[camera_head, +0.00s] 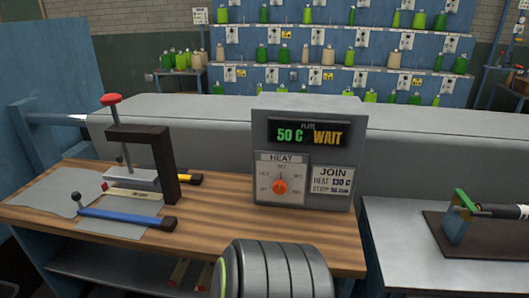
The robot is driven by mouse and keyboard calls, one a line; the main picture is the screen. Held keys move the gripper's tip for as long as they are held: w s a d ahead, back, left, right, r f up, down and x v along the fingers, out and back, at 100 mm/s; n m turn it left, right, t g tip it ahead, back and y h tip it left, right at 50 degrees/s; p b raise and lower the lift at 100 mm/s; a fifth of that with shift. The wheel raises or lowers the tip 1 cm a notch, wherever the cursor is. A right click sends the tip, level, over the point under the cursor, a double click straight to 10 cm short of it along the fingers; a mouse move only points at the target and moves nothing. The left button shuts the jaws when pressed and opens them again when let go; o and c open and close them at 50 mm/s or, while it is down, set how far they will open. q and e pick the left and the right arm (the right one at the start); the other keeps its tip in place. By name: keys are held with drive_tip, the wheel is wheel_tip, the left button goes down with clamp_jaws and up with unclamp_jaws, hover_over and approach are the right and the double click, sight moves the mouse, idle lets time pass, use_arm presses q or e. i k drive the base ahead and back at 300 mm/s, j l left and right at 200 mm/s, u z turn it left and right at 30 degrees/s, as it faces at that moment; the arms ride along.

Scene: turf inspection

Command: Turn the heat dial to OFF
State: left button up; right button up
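The heat dial (280,187) is a small orange knob on the white HEAT panel of a grey control box (257,135). Small labels ring the knob, but they are too small to read, and I cannot tell surely which one it points at. The display (309,134) above reads "50 C" in green and "WAIT" in orange. A label on the right of the box reads "JOIN" with smaller lines about heat and strip. Neither of my grippers shows in this view, and nothing touches the dial.
The box stands at the back of a wooden bench (225,232). Left of it are a clamp with a red knob (111,99), grey sheets and a blue-handled tool (125,218). A grey metal table (390,240) with a green-ended tool stands at right. Bottle shelves are behind.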

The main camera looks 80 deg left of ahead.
sight(279, 187)
drive_tip(key=k+u, duration=0.1)
drive_tip(key=u, duration=0.35)
drive_tip(key=k+u, duration=0.1)
drive_tip(key=u, duration=0.35)
drive_tip(key=k+u, duration=0.1)
drive_tip(key=u, duration=0.85)
drive_tip(key=k+j+u, duration=0.35)
drive_tip(key=j, duration=0.3)
drive_tip(key=k+j+u, duration=0.35)
drive_tip(key=j, duration=0.4)
drive_tip(key=k, duration=0.05)
